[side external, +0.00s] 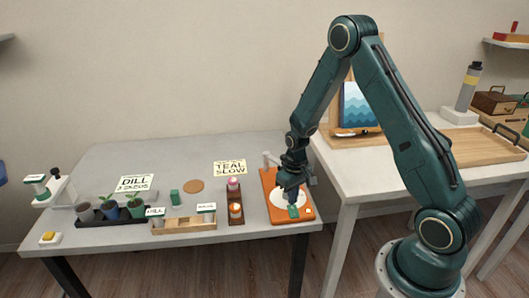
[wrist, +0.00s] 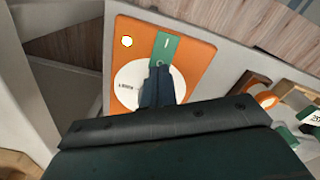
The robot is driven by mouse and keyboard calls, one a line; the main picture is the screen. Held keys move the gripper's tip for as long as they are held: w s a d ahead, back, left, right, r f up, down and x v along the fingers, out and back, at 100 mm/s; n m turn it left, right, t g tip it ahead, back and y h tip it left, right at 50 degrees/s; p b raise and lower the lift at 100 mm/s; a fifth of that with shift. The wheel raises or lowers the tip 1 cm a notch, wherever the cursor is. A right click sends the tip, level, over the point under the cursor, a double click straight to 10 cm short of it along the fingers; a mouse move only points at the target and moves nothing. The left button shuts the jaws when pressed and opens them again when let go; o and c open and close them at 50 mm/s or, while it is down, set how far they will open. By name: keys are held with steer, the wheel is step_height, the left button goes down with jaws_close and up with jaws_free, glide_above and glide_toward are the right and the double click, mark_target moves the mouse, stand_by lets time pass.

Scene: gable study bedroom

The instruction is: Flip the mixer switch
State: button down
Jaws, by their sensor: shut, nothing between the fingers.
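An orange board (side external: 307,200) lies at the right end of the grey table, with a white disc (side external: 278,199) on it. I take it to be the mixer's base. A green switch plate (wrist: 167,45) with a white "I" mark is near the board's front edge; it also shows in the side view (side external: 294,213). My gripper (wrist: 160,70) is shut and empty, pointing down at the plate's disc-side end. Its fingers hide that end and part of the disc. I cannot tell whether they touch.
A brown rack (side external: 236,216) with small bottles stands left of the board. Farther left are a wooden tray (side external: 185,225), potted plants (side external: 110,209), a green block (side external: 174,197) and a yellow button (side external: 47,237). A white table (side external: 360,180) stands at the right.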

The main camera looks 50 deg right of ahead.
steer(key=shift+f, duration=0.9)
stand_by(0.8)
steer(key=shift+r, duration=3.55)
